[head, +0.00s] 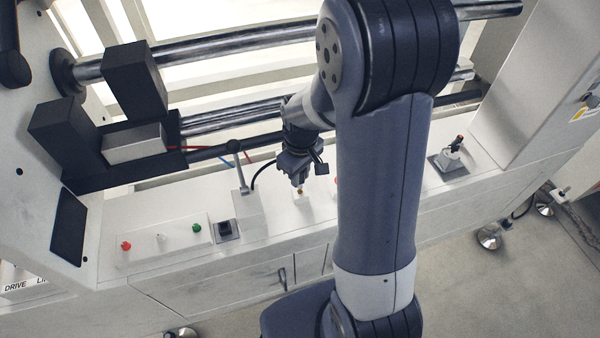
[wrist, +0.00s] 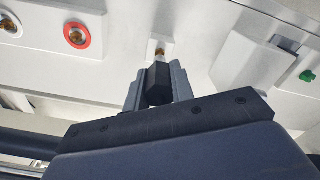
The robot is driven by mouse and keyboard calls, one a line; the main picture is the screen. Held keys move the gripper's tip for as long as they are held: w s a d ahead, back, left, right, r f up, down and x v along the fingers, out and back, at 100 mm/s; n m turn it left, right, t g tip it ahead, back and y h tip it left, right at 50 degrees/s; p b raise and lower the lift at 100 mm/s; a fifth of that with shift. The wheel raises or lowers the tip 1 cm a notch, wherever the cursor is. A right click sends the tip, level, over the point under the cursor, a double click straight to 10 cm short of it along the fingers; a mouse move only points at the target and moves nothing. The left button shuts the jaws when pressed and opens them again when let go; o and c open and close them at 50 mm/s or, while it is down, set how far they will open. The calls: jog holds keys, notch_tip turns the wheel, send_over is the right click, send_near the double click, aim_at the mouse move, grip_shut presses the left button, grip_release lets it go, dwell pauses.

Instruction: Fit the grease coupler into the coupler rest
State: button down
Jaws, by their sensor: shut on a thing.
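My gripper (head: 298,181) is shut on a dark, faceted piece, which I take to be the grease coupler (wrist: 158,85); it sits between the two grey fingers (wrist: 158,90) in the wrist view. A small brass fitting (wrist: 160,52) on a white square pad shows just past the coupler's end. In the head view the brass fitting (head: 299,192) is right below the fingertips; I cannot tell whether the coupler touches it. A dark square block (head: 227,230), probably the coupler rest, stands on the deck to the left, apart from my gripper; it also shows in the wrist view (wrist: 286,43).
A grey block with an upright lever (head: 240,172) stands between my gripper and the dark block. A black hose (head: 262,170) curves near my gripper. Red, white and green buttons (head: 196,228) lie left. A red-ringed brass fitting (wrist: 77,35) is nearby. Steel rollers (head: 230,45) run behind.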

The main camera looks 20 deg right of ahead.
jog(key=shift+f+b, duration=0.65)
jog(key=shift+f, duration=0.3)
jog(key=c, duration=1.1)
grip_release()
jog(key=shift+r, duration=0.1)
jog(key=shift+r, duration=0.1)
notch_tip(320, 180, up, 11)
jog(key=shift+s+f+p, duration=0.1)
jog(key=shift+f+p, duration=0.1)
jog(key=shift+p, duration=0.45)
notch_tip(320, 180, down, 11)
jog(key=shift+f+b, duration=0.1)
jog(key=shift+b, duration=0.55)
jog(key=shift+r+p, duration=0.45)
jog(key=shift+r, duration=0.35)
